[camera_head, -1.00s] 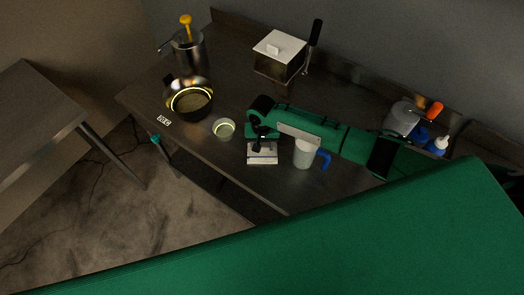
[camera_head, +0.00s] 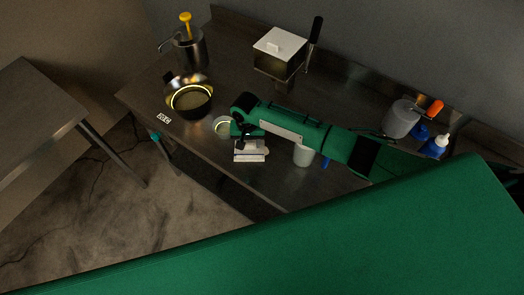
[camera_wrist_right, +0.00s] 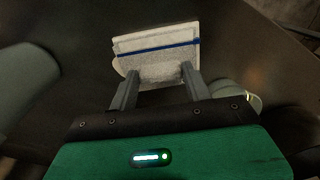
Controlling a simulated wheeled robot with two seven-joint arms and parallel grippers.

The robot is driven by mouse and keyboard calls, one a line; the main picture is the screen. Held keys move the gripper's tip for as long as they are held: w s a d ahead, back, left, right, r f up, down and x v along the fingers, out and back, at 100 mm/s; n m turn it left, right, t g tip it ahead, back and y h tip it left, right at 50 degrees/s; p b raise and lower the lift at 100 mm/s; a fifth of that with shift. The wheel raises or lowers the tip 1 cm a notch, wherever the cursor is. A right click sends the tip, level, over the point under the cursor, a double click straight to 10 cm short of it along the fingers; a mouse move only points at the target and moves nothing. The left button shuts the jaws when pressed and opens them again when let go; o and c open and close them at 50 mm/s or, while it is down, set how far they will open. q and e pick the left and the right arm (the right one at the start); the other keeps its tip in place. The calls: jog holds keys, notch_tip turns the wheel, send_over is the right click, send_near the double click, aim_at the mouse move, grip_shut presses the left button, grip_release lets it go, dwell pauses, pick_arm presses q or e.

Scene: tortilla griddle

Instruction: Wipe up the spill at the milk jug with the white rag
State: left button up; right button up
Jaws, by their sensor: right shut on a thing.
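The white rag (camera_head: 250,151), with a blue stripe, is in my right gripper (camera_head: 243,139) low over the front of the steel table. In the right wrist view, the two fingers (camera_wrist_right: 158,76) are shut on the near edge of the rag (camera_wrist_right: 155,46). I cannot tell whether the rag touches the tabletop. The milk jug (camera_head: 303,156), whitish with a blue handle, stands just right of the rag, partly hidden by my right forearm. I cannot make out the spill; the rag and arm may cover it. My left gripper is not in view.
A small pale bowl (camera_head: 222,126) sits close left of my right gripper, partly covered. A dark pan (camera_head: 190,104) and a steel pot (camera_head: 188,50) stand farther left. A lidded box (camera_head: 279,53) is at the back; bottles (camera_head: 435,147) stand at the right.

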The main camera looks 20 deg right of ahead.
jog(key=shift+s+d+f, duration=0.1)
jog(key=shift+s+d, duration=0.15)
jog(key=shift+d, duration=0.55)
jog(key=shift+s+d+f, duration=0.1)
jog(key=shift+s+d, duration=0.2)
jog(key=shift+d, duration=0.45)
jog(key=shift+s+d, duration=0.25)
jog(key=shift+d, duration=0.55)
jog(key=shift+d, duration=0.1)
jog(key=shift+s+d, duration=0.1)
jog(key=shift+d, duration=0.15)
jog(key=shift+s+d+r, duration=0.1)
jog(key=shift+s+d, duration=0.2)
jog(key=shift+d, duration=0.6)
jog(key=shift+s+d, duration=0.25)
jog(key=shift+d, duration=0.6)
jog(key=o, duration=0.8)
jog(key=shift+w, duration=0.1)
jog(key=shift+a+f, duration=0.1)
jog(key=shift+f, duration=0.6)
